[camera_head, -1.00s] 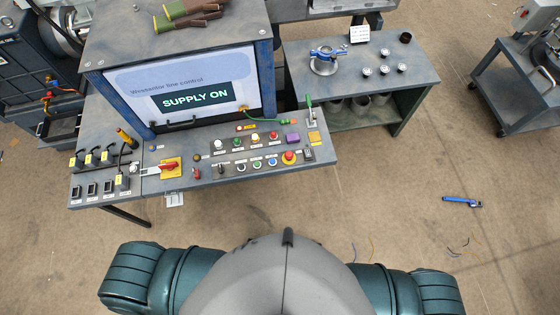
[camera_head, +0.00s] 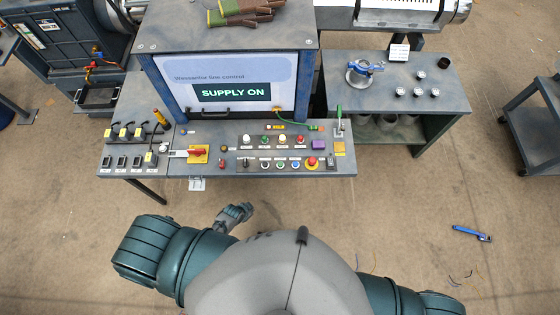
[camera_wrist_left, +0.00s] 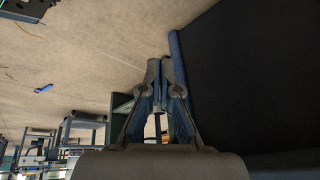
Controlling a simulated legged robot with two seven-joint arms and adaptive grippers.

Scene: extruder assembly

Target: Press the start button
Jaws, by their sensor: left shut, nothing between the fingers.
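The control panel (camera_head: 228,167) is the sloped desk front below a screen (camera_head: 232,76) reading "SUPPLY ON". Its upper row holds a white button (camera_head: 246,140), a green button (camera_head: 264,140), a pale yellow button (camera_head: 282,139) and a red button (camera_head: 300,140). The labels are too small to read, so I cannot tell which is the start button. My left gripper (camera_head: 246,209) is in front of the desk's near edge, apart from the panel. In the left wrist view its fingers (camera_wrist_left: 161,66) are together and empty. My right gripper is out of view.
A red mushroom button (camera_head: 311,162), a red rotary handle (camera_head: 197,153) and several switches (camera_head: 122,162) share the panel. A side table (camera_head: 450,82) with a blue-handled device (camera_head: 362,70) stands to the right. Open floor lies before the desk.

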